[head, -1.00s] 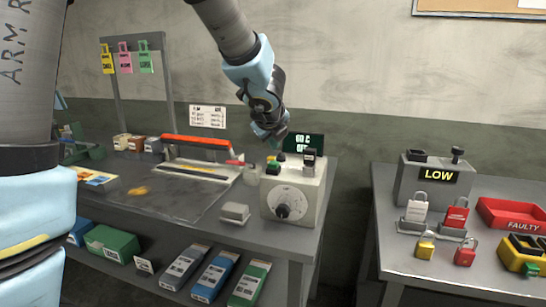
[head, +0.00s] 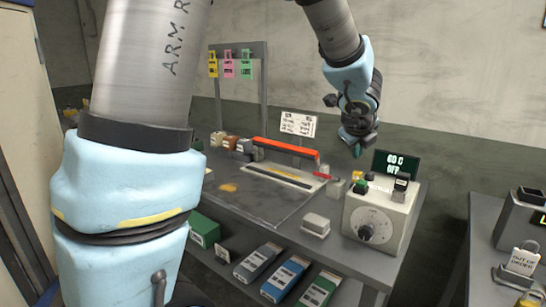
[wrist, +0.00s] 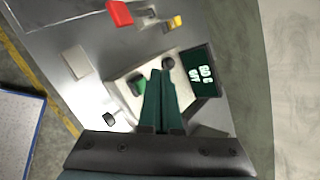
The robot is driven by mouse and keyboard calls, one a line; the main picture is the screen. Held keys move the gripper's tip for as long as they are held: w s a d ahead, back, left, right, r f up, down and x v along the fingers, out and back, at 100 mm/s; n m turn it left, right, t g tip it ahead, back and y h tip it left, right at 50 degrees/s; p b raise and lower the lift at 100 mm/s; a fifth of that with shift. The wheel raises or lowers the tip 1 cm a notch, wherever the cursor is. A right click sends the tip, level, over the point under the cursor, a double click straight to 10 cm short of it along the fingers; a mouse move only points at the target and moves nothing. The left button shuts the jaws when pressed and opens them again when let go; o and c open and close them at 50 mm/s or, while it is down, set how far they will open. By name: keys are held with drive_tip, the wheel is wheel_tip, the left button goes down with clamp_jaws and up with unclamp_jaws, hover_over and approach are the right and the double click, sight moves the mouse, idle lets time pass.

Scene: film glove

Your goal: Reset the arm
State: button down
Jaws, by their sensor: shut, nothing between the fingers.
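My arm reaches in from the top of the head view. My gripper (head: 357,150) points down above the back of the control box (head: 378,222) and is apart from it. In the wrist view my gripper (wrist: 161,100) shows its two dark green fingers pressed together with nothing between them. The control box has a dial (head: 366,232) on its front, a green button (head: 360,186) and a dark switch (head: 401,183) on top. Its display (head: 395,164) reads 60 C and OFF.
An orange-handled sealer (head: 300,149) lies on the grey bench (head: 240,200) left of the box. A small pale block (head: 316,223) sits near the front edge. Coloured cartons (head: 286,275) stand on the shelf below. A second table (head: 480,240) is at the right, across a gap.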

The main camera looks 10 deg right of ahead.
drive_tip(key=a+f+n+g+y, duration=0.1)
drive_tip(key=a+f+n+y, duration=0.15)
drive_tip(key=a+n, duration=0.7)
drive_tip(key=a+f+n+g+y, duration=0.2)
drive_tip(key=a+f+n, duration=0.3)
drive_tip(key=a, duration=0.8)
drive_tip(key=s+a+f+n+g, duration=0.3)
drive_tip(key=s+a+n, duration=0.7)
drive_tip(key=n, duration=0.6)
drive_tip(key=shift+s+a+f, duration=0.25)
drive_tip(key=shift+a, duration=0.5)
drive_tip(key=shift+h, duration=0.25)
